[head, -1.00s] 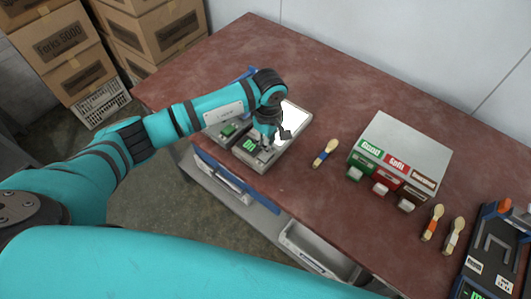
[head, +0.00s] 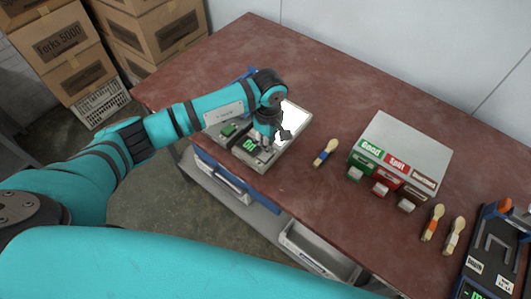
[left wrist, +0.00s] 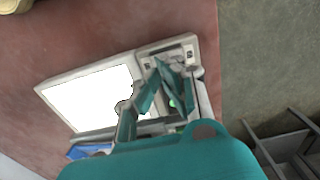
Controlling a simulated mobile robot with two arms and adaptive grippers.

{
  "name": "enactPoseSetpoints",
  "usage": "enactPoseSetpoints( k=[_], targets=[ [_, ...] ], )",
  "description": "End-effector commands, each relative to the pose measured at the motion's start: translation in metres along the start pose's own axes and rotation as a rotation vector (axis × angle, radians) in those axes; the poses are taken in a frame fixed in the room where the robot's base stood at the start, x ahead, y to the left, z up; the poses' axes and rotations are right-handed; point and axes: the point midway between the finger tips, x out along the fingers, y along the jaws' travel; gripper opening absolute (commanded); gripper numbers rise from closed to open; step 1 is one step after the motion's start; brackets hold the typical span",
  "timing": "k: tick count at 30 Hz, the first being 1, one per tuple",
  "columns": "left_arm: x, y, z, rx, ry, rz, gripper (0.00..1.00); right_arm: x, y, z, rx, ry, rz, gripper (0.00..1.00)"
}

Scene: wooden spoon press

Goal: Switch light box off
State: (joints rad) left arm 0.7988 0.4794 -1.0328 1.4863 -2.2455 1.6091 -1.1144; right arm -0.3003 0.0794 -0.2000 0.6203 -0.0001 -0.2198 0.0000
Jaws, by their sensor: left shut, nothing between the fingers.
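The light box (head: 297,122) lies on the red table, and its panel is lit bright white. In the left wrist view the lit panel (left wrist: 92,98) is left of the control strip (left wrist: 167,48). My left gripper (head: 266,145) is shut and empty, pointing down over the control strip. In the left wrist view the gripper (left wrist: 160,75) covers much of the strip. I cannot tell whether its fingertips touch a switch. My right gripper is not in view.
A spoon (head: 325,152) lies right of the light box. A sorting box (head: 405,150) with green, red and brown labelled slots stands farther right. Two more spoons (head: 432,222) and a dark press (head: 489,260) are at the right. Cardboard boxes (head: 60,45) are stacked behind left.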

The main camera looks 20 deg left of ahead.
Motion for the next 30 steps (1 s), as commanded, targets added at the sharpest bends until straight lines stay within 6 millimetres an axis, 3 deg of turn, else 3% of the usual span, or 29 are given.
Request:
enactPoseSetpoints(
  k=[30],
  targets=[
    [0.016,0.0,0.0,0.0,0.001,0.0,0.0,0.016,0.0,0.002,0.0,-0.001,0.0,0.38]
  ],
)
